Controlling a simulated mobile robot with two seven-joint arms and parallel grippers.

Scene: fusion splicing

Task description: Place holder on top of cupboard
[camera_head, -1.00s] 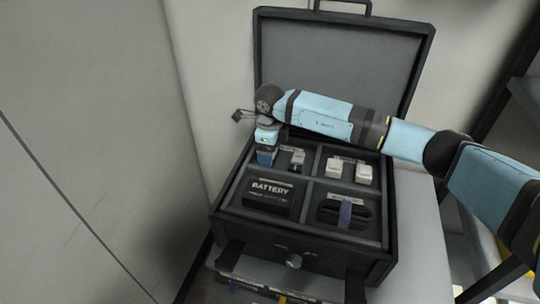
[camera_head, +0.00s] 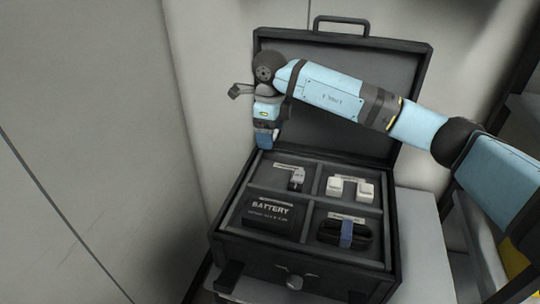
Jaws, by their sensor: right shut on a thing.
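My right gripper (camera_head: 266,122) is above the back left part of the open black case, pointing down. It is shut on a small dark blue piece (camera_head: 264,140), which hangs just below it, clear of the compartments. This piece may be the holder, but it is too small to be sure. A large grey panelled surface (camera_head: 90,130) with a dark seam fills the left side; I cannot tell whether it is the cupboard. My left gripper is not in view.
The case (camera_head: 220,246) has an upright lid behind my right arm. Its compartments hold a grey fitting (camera_head: 297,180), white pieces (camera_head: 362,190), a battery (camera_head: 272,215) and a strapped black bundle (camera_head: 331,232). A pale surface (camera_head: 418,235) supports it; shelving stands right.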

